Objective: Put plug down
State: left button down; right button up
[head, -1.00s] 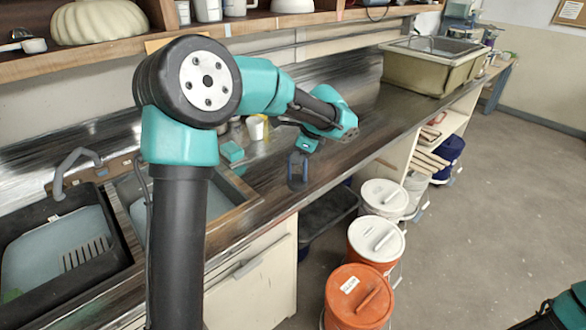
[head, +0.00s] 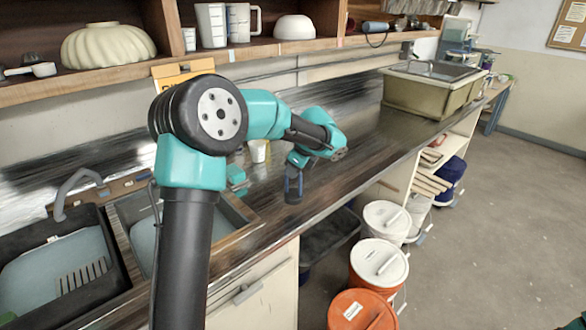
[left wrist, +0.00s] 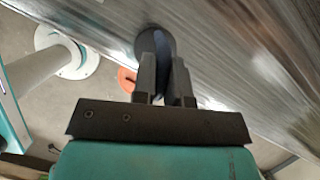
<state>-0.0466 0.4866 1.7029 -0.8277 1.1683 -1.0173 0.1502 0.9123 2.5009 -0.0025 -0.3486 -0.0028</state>
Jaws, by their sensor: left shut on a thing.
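My left gripper (head: 293,188) is over the dark counter between the sink and the counter's front edge, pointing down. In the left wrist view, its two dark fingers (left wrist: 166,66) are shut on a dark, rounded plug (left wrist: 152,40). The plug shows beyond and between the fingertips, against the streaked counter top. The fingers hide part of it. In the head view the plug is hard to tell from the dark fingertips. I cannot tell whether it touches the counter. My right gripper is not in view.
A sink (head: 60,262) with a grey tap is at the left. A white cup (head: 258,151) and a teal sponge (head: 236,173) stand behind the gripper. Lidded buckets, white (head: 387,217) and orange (head: 362,312), stand on the floor.

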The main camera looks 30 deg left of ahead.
pick_arm(q)
jog(key=w+a+f, duration=0.1)
jog(key=w+a, duration=0.4)
jog(key=w, duration=0.4)
jog(key=shift+w+a, duration=0.3)
jog(key=shift+a, duration=0.1)
jog(key=shift+f, duration=1.75)
jog(key=c, duration=1.1)
grip_release()
jog(key=shift+f, duration=0.1)
jog(key=shift+c, duration=0.2)
jog(key=v, duration=1.2)
